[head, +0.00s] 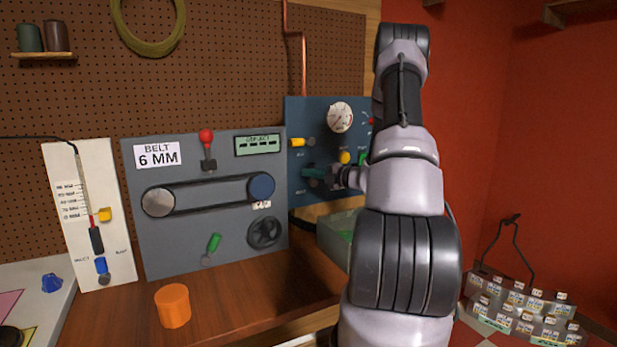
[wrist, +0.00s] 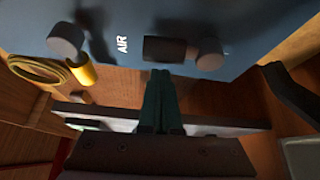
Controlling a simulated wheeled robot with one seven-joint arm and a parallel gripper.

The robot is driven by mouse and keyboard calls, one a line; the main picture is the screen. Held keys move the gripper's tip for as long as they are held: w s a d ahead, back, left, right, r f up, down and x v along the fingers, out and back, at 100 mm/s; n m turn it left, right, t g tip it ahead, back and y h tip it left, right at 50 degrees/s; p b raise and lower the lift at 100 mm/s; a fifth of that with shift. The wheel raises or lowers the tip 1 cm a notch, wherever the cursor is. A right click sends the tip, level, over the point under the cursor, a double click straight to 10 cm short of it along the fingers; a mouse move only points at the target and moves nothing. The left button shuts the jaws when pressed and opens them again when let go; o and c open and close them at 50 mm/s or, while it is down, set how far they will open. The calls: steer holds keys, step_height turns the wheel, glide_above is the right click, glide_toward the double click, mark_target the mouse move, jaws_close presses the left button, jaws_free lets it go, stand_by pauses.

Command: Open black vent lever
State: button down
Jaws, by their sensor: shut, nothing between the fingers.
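The black lever (wrist: 166,49) shows in the wrist view as a dark block on the blue panel (wrist: 260,22), beside a round grey knob (wrist: 208,54). My gripper (wrist: 161,76) is shut and empty. Its green fingertips are just below the black lever in that picture; I cannot tell whether they touch it. In the head view my gripper (head: 306,171) is at the lower left of the blue panel (head: 318,112), and its fingers largely hide the black lever there.
A yellow lever (head: 297,142) sits above my gripper on the panel, with the AIR label under it; it also shows in the wrist view (wrist: 82,71). A dial gauge (head: 340,117) is higher up. A grey belt board (head: 220,225) stands to the left, and a grey-green bin (head: 335,232) below.

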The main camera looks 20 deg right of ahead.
steer(key=shift+d, duration=0.4)
steer(key=shift+w+d+r+m+t, duration=0.1)
steer(key=shift+d+m+t, duration=0.05)
steer(key=shift+d+m, duration=0.2)
steer(key=shift+w+d+r+m+t, duration=0.15)
steer(key=shift+d+m, duration=0.1)
steer(key=shift+d, duration=0.15)
steer(key=shift+s, duration=0.1)
